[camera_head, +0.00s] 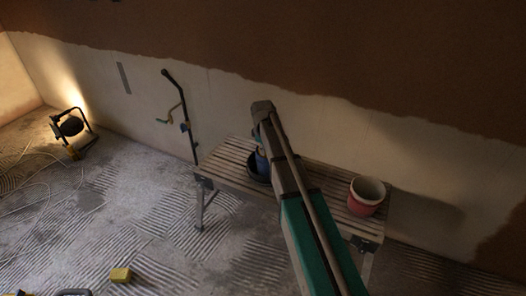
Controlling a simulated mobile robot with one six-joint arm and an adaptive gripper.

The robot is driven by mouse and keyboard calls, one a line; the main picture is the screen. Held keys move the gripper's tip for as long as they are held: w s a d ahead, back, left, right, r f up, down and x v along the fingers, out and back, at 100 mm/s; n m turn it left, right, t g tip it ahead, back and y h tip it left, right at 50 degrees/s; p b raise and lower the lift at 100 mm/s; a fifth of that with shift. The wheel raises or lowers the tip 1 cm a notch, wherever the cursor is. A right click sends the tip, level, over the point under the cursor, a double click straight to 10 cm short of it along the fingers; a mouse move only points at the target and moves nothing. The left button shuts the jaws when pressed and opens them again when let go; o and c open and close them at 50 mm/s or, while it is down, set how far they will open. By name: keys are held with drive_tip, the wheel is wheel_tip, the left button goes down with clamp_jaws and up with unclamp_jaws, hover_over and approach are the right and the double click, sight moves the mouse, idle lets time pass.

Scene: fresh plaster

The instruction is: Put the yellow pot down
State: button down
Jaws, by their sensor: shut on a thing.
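I see no yellow pot in the head view. My own teal and grey arm runs up from the bottom, across the slatted bench (322,181), and ends in a grey part above the bench's back edge. I cannot make out my gripper's fingers, or anything between them; the arm may hide them. A red pot (363,207) with a pale inside stands upright on the right of the bench. A dark tub (251,168) stands on its left part, partly behind the arm. A blue thing (261,158) shows at the tub, and I cannot tell what it is.
A lit work lamp (71,127) stands at the far left, with cables on the floor. A yellow block (121,275) lies at bottom left. Bench slats between tub and red pot are partly covered by my arm.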

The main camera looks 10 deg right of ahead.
drive_tip(key=shift+f+b, duration=0.35)
drive_tip(key=c, duration=0.8)
unclamp_jaws()
drive_tip(key=shift+r, duration=0.2)
wheel_tip(320, 180, up, 12)
drive_tip(key=p, duration=1.2)
drive_tip(key=shift+s+a+r+p, duration=0.15)
drive_tip(key=shift+s+p, duration=0.05)
drive_tip(key=shift+p, duration=0.2)
drive_tip(key=s+d+m, duration=0.2)
drive_tip(key=s+m, duration=0.8)
drive_tip(key=s, duration=1.6)
drive_tip(key=shift+d, duration=0.25)
